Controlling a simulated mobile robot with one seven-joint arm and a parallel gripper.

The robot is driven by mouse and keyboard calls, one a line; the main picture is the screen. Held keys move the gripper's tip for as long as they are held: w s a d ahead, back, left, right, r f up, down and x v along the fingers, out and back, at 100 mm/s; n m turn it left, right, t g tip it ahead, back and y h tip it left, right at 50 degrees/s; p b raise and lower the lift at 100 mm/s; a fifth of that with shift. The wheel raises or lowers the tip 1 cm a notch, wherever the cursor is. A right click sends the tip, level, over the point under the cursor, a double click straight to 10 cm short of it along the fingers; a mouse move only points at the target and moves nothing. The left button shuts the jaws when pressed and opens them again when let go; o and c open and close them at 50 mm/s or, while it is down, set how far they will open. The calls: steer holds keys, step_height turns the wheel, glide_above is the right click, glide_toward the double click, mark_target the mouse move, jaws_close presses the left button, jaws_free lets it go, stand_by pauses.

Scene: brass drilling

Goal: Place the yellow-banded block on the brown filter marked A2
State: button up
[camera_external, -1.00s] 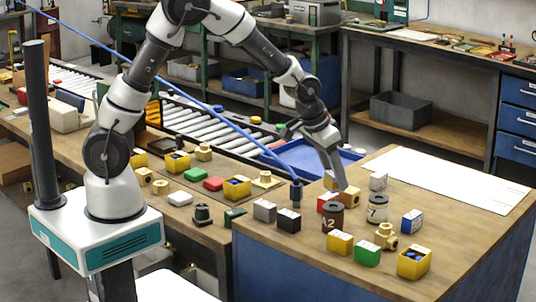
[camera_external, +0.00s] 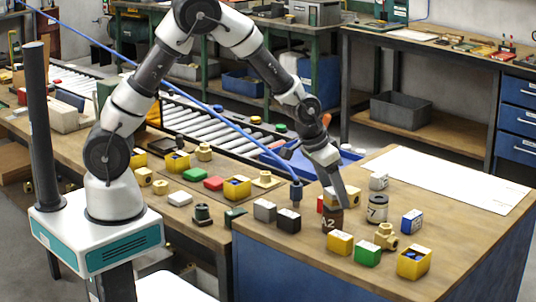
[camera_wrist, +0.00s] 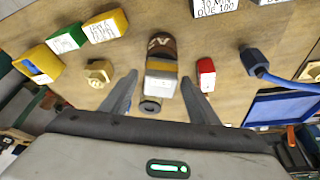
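The brown filter marked A2 (camera_external: 332,225) stands upright on the workbench; its upside-down marking shows in the wrist view (camera_wrist: 161,43). The yellow-banded block (camera_wrist: 161,84) has a pale face and a dull yellow band. It is between my gripper's fingers, and in the external view it is directly over the filter's top, seemingly on it; the contact is partly hidden by a finger. My gripper (camera_wrist: 159,77) points down around the block. A gap shows between each finger and the block, so the fingers look open. It also shows in the external view (camera_external: 338,194).
The filter marked 7 (camera_external: 377,209) stands close on the right. A red block (camera_wrist: 206,77), a brass fitting (camera_external: 386,237), a yellow block (camera_external: 340,242) and a green block (camera_external: 367,251) stand nearby. A white sheet (camera_external: 447,178) covers clear bench at the back right.

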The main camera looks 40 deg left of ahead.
steer(key=shift+r, duration=0.1)
steer(key=shift+r, duration=0.25)
steer(key=v, duration=1.1)
steer(key=shift+s+r+p, duration=0.2)
steer(key=shift+r+p, duration=0.1)
steer(key=shift+p, duration=0.15)
